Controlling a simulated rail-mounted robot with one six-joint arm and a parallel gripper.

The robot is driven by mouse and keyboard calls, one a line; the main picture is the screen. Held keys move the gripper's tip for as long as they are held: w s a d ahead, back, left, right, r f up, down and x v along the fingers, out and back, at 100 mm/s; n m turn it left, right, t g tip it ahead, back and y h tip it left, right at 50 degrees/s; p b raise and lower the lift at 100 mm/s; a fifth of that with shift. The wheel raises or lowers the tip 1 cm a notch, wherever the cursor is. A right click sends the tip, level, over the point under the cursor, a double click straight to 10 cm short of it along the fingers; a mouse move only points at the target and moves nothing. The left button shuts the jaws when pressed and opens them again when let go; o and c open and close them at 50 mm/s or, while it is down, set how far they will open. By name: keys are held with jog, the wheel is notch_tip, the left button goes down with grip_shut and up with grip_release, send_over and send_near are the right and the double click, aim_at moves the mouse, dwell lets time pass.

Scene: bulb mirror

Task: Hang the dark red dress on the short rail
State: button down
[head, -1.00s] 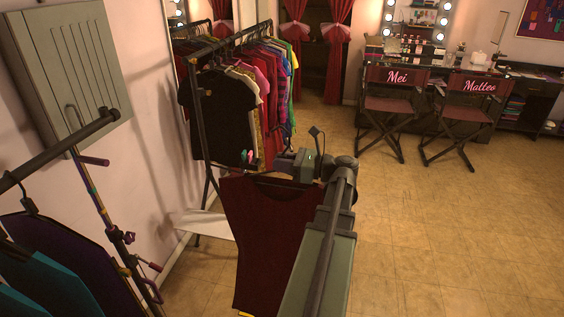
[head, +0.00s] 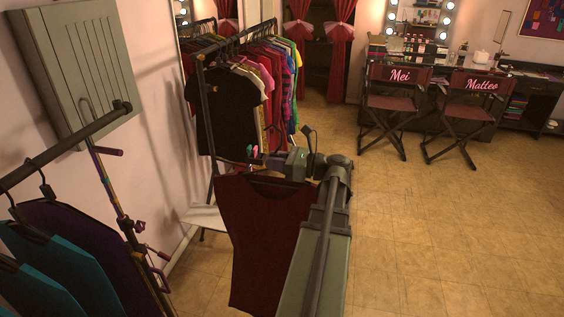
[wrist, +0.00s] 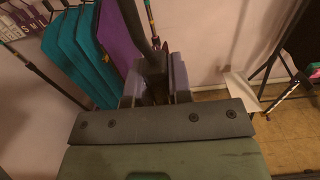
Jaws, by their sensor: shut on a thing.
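The dark red dress (head: 268,235) hangs in front of my arm in the head view, its right side covered by the arm. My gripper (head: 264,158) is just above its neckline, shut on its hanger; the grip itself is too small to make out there. In the wrist view my gripper (wrist: 154,88) has a dark part between its fingers, and the dress does not show clearly. A near rail (head: 65,145) at the left ends in a dark cap and carries teal and purple garments. I cannot tell for sure whether it is the short rail. The dress is apart from it.
A farther rack (head: 205,95) is packed with shirts, a black one in front, behind the gripper. A green wall cabinet (head: 75,60) is above the near rail. A pale low shelf (head: 205,217) stands by the wall. Open floor (head: 440,240) lies right.

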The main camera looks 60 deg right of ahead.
jog(key=x, duration=5.6)
jog(key=shift+a+f, duration=0.15)
jog(key=shift+f, duration=0.1)
jog(key=shift+s+f, duration=0.1)
jog(key=shift+f+b, duration=0.85)
jog(key=shift+b, duration=0.05)
jog(key=c, duration=1)
grip_release()
jog(key=shift+o, duration=0.2)
jog(key=shift+s, duration=0.15)
